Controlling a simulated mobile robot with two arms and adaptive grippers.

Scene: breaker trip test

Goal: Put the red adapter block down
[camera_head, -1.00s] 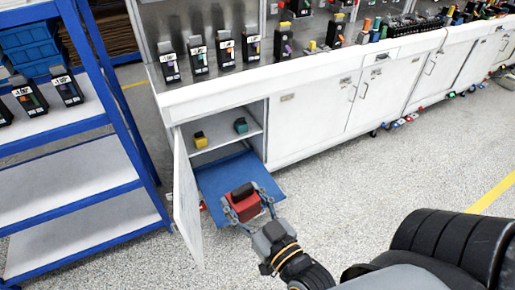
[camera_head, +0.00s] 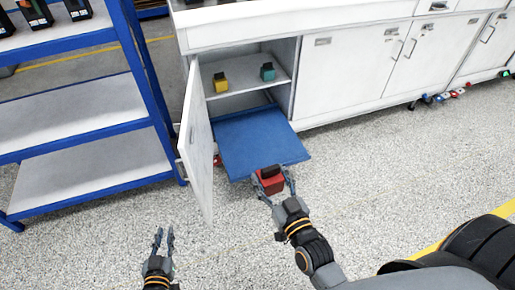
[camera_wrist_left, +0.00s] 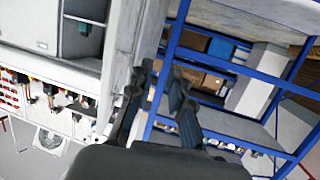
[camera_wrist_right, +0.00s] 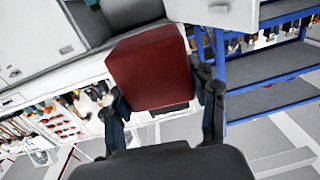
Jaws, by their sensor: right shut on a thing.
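The red adapter block (camera_head: 269,180) has a dark top. My right gripper (camera_head: 273,186) is shut on it and holds it by the near edge of the blue pull-out mat, in front of the open cabinet. In the right wrist view the red block (camera_wrist_right: 152,70) sits between the fingers of my right gripper (camera_wrist_right: 163,105). My left gripper (camera_head: 164,237) is open and empty above the floor, left of the right arm. Its two spread fingers also show in the left wrist view (camera_wrist_left: 160,105).
A blue mat (camera_head: 250,145) slopes out of the open cabinet. The cabinet shelf (camera_head: 240,90) holds a yellow block (camera_head: 220,83) and a teal block (camera_head: 267,72). The open cabinet door (camera_head: 196,140) stands on the left. A blue-framed rack (camera_head: 80,125) is further left. The floor in front is clear.

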